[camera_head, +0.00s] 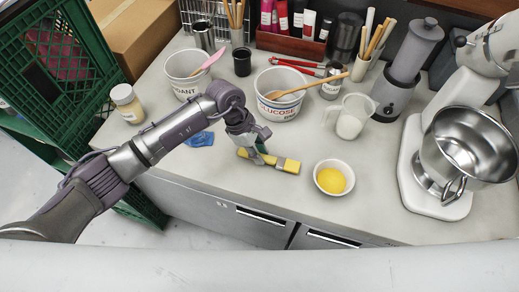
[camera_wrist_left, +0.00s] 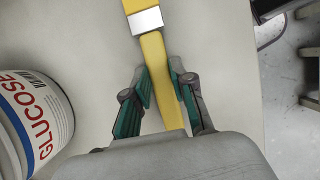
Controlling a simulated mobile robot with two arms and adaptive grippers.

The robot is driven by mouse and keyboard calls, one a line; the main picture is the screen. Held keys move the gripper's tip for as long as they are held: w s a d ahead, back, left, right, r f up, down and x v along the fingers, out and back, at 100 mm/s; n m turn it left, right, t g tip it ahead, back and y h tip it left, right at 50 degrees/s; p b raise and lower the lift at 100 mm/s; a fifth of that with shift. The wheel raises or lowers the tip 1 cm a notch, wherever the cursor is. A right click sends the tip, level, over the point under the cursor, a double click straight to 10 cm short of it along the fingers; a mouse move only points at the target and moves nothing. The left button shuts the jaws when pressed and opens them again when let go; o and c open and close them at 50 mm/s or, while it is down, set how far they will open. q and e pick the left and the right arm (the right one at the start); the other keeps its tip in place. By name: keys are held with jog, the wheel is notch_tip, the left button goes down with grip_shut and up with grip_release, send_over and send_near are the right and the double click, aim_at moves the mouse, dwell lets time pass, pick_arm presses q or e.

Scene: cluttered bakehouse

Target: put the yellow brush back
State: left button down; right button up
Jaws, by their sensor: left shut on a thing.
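The yellow brush (camera_head: 287,165) lies flat at the counter, pointing left to right, in front of the glucose tub. In the left wrist view the brush (camera_wrist_left: 155,58) runs up between the fingers, with a pale metal band near the top edge. My left gripper (camera_head: 260,152) reaches down over the brush from above. In the left wrist view the gripper (camera_wrist_left: 159,72) has its green-padded fingers on both sides of the yellow handle, shut on it. I cannot tell whether the brush still touches the counter. My right gripper is not in view.
The glucose tub (camera_head: 282,108) with a wooden spoon stands just behind. A bowl of yellow liquid (camera_head: 334,167) is close on the right. A blue cloth (camera_head: 200,139) lies left. A utensil pot (camera_head: 363,66), measuring jug (camera_head: 348,124) and stand mixer (camera_head: 410,165) stand farther right.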

pick_arm(q)
jog(key=shift+f, duration=0.45)
jog(key=c, duration=1)
grip_release()
jog(key=shift+r, duration=0.1)
jog(key=b+v, duration=0.3)
jog(key=v, duration=0.9)
